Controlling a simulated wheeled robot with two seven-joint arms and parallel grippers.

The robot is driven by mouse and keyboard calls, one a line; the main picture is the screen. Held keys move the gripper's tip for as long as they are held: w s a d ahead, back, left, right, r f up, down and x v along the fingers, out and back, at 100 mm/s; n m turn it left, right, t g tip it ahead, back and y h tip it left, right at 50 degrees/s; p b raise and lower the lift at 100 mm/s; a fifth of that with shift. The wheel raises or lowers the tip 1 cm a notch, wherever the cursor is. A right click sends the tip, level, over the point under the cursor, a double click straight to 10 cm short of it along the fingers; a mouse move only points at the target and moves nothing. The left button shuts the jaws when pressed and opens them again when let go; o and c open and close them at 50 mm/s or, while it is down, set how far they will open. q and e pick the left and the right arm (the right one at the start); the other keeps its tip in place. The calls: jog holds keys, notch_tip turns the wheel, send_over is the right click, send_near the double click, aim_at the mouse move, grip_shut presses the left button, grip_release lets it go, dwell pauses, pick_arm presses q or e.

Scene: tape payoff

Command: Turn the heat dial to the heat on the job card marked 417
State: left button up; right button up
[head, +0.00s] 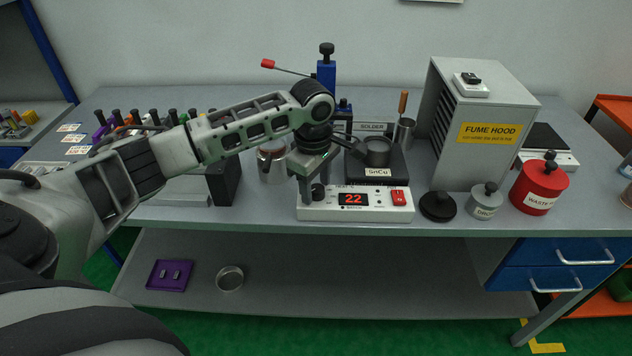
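The heat dial (318,191) is a dark knob on the left of a white control box (385,213). The box has a red-lit display (353,199) reading 22 and a red switch (398,197). My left gripper (315,184) points down at the dial, with its fingers beside the knob; whether they press on it I cannot tell. Part of the dial is hidden by the fingers. Several small white cards (77,138) lie at the left of the bench; their print is too small to read, so I cannot pick out 417. My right gripper is not in view.
A small dark pot (376,151) stands on a hot plate labelled SnCu (396,165) behind the box. A metal jug (272,165) is left of the gripper. The grey fume hood (450,120), a grey canister (485,201) and a red waste can (538,186) stand right.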

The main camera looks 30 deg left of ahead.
pick_arm(q)
jog(key=c, duration=0.8)
